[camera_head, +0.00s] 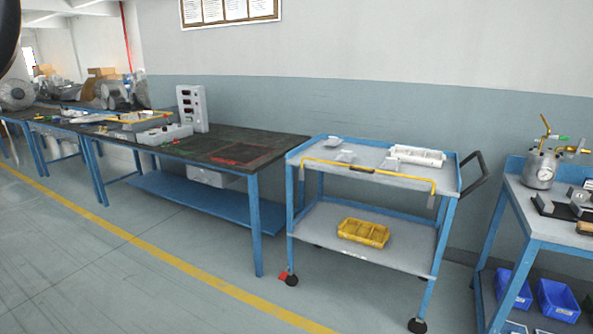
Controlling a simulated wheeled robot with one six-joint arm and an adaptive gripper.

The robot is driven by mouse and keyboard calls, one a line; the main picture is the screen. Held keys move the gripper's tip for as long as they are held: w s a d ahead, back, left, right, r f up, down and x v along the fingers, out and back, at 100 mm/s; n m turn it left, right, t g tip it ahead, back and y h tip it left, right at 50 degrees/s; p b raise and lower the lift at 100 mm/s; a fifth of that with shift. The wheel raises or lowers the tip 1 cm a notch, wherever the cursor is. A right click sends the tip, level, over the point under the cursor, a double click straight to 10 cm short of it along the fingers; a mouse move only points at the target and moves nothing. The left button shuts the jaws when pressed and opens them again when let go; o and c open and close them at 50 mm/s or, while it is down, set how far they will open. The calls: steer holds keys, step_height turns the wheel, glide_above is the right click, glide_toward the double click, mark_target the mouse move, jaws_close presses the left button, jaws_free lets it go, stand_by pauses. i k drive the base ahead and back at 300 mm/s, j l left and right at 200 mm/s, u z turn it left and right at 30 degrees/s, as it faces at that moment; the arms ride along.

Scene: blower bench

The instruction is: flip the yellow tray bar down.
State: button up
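The yellow tray bar (400,177) runs along the near side of the upper tray of a blue-framed cart (372,196). It has a dark section near its middle, and both ends bend downward at the tray's near edge. It appears to stand raised, with its long part above the tray's rim. My gripper is not in view, so I cannot tell whether it is open or shut.
White parts (417,156) lie on the upper tray, and a yellow bin (363,233) sits on the lower shelf. A workbench (230,148) stands left of the cart, another table (560,228) right. The floor (150,290) in front is clear.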

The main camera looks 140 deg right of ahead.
mark_target(369, 170)
steer(key=z, duration=5.3)
steer(key=i+j+u, duration=0.15)
steer(key=i+u, duration=0.2)
steer(key=i, duration=0.65)
